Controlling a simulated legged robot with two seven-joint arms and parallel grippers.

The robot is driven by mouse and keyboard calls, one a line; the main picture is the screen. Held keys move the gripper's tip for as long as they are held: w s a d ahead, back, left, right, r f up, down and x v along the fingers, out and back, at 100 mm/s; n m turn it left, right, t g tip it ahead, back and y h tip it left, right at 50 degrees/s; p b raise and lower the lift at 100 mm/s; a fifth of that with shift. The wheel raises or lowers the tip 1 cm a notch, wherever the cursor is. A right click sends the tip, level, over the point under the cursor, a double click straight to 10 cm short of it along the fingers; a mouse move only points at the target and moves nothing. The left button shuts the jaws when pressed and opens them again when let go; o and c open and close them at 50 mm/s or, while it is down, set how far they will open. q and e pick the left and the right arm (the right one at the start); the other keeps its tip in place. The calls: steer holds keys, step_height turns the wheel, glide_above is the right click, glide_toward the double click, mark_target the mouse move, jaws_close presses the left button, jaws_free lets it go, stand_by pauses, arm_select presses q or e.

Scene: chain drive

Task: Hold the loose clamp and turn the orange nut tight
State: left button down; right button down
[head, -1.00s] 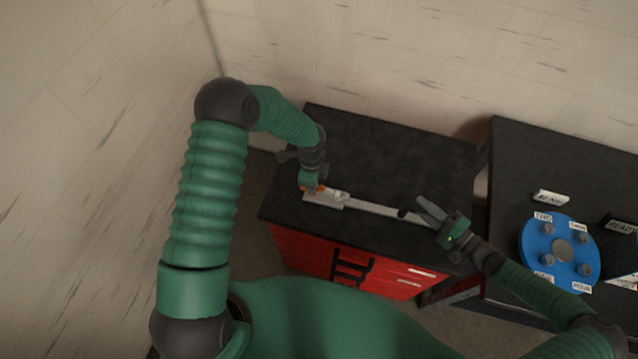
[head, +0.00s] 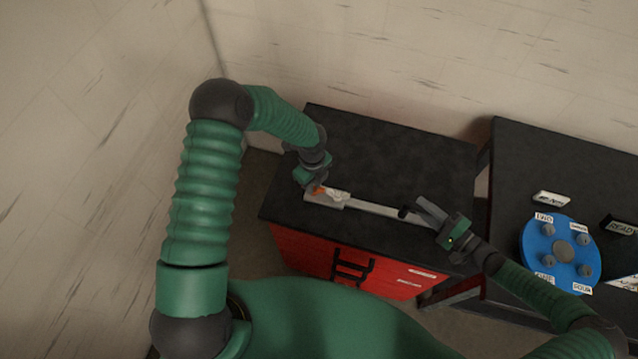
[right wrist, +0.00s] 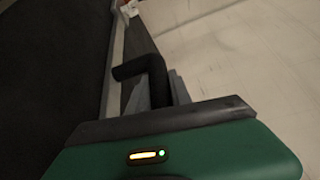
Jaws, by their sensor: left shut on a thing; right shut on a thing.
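The orange nut (head: 319,191) shows at the left end of a pale grey fixture on the black bench top. My left gripper (head: 315,185) comes down over the nut from behind and is shut on it, covering part of it. A long grey bar (head: 375,208), which looks like the clamp, runs right from the fixture to a black grip (head: 404,212). My right gripper (head: 421,208) is shut at this bar end. In the right wrist view the black grip (right wrist: 143,68) sits at the grey fingers; the exact contact is partly hidden.
The black bench (head: 390,155) is clear behind the bar. Red drawers (head: 320,262) with a black handle are in its front. A second black table at the right holds a blue disc (head: 540,247) with several knobs and white labels. Walls stand behind and at the left.

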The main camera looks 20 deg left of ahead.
steer(key=shift+s+f, duration=0.1)
steer(key=shift+f, duration=0.2)
arm_select(q)
steer(key=c, duration=1.4)
jaws_free()
step_height(320, 180, up, 12)
arm_select(e)
steer(key=c, duration=1.5)
jaws_free()
steer(key=o, duration=0.4)
steer(key=shift+w+r, duration=0.1)
steer(key=shift+w, duration=0.1)
arm_select(q)
steer(key=shift+w+d, duration=0.1)
